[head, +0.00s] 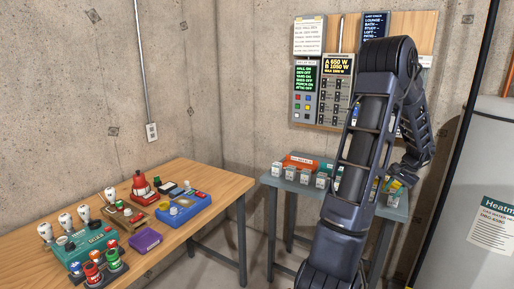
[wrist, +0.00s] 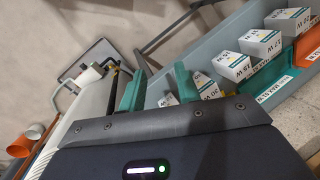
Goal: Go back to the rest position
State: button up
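My gripper (head: 398,184) is at the end of my bent arm, which reaches up and folds down over the right side of the small grey bench (head: 392,208). In the wrist view two teal fingers (wrist: 158,88) stand apart, with a gap between them. I see nothing held between them. A white box lies behind the gap, apparently on the bench. My arm hides part of the bench and of the wall board in the head view.
White watt-labelled boxes (wrist: 259,40) stand on the bench beside an orange tray (head: 301,160). A wooden table (head: 190,233) with control boxes is at left. A panel board (head: 410,25) hangs behind my arm. A grey heater tank (head: 490,150) stands close at right.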

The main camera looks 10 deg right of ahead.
jog(key=w+a+r+n, duration=0.2)
jog(key=a+r, duration=0.3)
jog(key=a, duration=0.4)
jog(key=w+a+r+n+h, duration=0.15)
jog(key=a+r, duration=0.25)
jog(key=a, duration=0.5)
jog(key=w+a+r+n+y, duration=0.1)
jog(key=a+r+n, duration=0.3)
jog(key=a, duration=0.6)
jog(key=s+a+r+n+t+h, duration=0.1)
jog(key=s+a+r+n, duration=0.1)
jog(key=s+a, duration=0.4)
jog(key=s+a+r+n+t+h, duration=0.1)
jog(key=s+a, duration=0.6)
jog(key=a, duration=0.7)
jog(key=shift+a+r+n, duration=0.4)
jog(key=shift+r+n, duration=0.25)
jog(key=shift+n, duration=0.7)
jog(key=shift+s, duration=0.1)
